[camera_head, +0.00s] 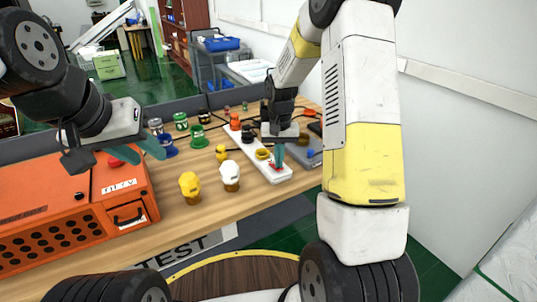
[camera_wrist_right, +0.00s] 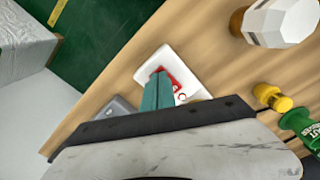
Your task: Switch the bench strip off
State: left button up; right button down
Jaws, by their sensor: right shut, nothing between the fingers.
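The bench strip is a long white power strip (camera_head: 276,174) on the wooden bench. Its near end also shows in the right wrist view (camera_wrist_right: 148,72). A red rocker switch (camera_wrist_right: 176,80) sits at that end, partly hidden by my fingers. My right gripper (camera_head: 279,158) is shut and empty, its teal fingers pointing down over the switch; I cannot tell whether they touch it. Its fingers also show in the wrist view (camera_wrist_right: 158,92). An orange plug (camera_head: 235,122) and a yellow plug (camera_head: 263,154) sit in the strip. My left gripper (camera_head: 143,153) hangs above the bench, fingers apart and empty.
A yellow-topped piece (camera_head: 190,186) and a white-topped piece (camera_head: 230,176) stand left of the strip. Blue (camera_head: 167,146) and green (camera_head: 198,138) pieces stand behind. An orange machine (camera_head: 75,215) fills the left. A grey box (camera_head: 309,155) lies right of the strip.

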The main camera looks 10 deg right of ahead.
jog(key=shift+f, duration=0.2)
jog(key=shift+r, duration=3.55)
jog(key=s+r+n+t+y, duration=0.1)
jog(key=s+r+t, duration=0.2)
jog(key=s+r, duration=0.8)
jog(key=s+a+r+t, duration=0.1)
jog(key=s+r, duration=0.1)
jog(key=s, duration=0.4)
jog(key=s+a+r+n+t+y, duration=0.1)
jog(key=s+r+t, duration=0.1)
jog(key=s, duration=0.5)
jog(key=shift+s+r+n, duration=0.15)
jog(key=shift+r+n, duration=0.15)
jog(key=shift+r, duration=0.55)
